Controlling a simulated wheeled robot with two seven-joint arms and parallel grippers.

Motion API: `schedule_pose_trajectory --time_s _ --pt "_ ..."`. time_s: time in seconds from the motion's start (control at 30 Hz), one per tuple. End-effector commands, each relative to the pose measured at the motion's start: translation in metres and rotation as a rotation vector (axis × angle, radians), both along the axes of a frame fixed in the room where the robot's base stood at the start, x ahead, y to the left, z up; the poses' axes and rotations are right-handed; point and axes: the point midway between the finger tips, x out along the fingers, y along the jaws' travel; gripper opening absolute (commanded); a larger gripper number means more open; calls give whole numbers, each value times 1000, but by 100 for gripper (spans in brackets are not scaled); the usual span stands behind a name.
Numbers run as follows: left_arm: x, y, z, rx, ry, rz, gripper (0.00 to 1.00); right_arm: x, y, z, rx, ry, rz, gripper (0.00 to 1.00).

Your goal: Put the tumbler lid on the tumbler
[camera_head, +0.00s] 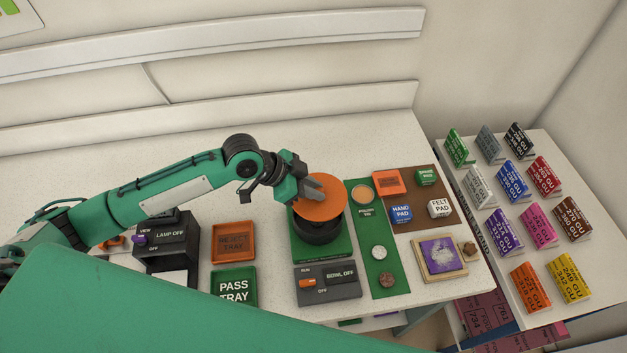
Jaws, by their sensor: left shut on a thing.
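The tumbler lid (328,208) is a round orange disc. My left gripper (312,190) comes in from the left and is shut on the lid's top near its middle. The tumbler (317,232) is a black round drum on a green mat (341,245). The lid overlaps the tumbler's top and hides its opening. The lid looks offset a little up and right of the drum; I cannot tell whether they touch. My right gripper is not in view.
A dark switch box (330,287) stands in front of the tumbler. The orange reject tray (234,242) and green pass tray (236,286) lie to the left, beside the lamp switch box (166,236). A green strip (379,255) with small pieces lies to the right.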

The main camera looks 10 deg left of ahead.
Motion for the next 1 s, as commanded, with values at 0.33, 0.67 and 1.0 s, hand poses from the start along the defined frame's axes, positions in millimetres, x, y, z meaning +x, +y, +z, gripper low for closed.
schedule_pose_trajectory --time_s 0.33,0.67,1.0 --pt "0 0 -43 0 1 1 0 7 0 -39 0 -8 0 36" --pt "0 0 -59 -1 -1 1 0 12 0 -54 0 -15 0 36" --pt "0 0 -59 0 -1 1 0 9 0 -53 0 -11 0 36"
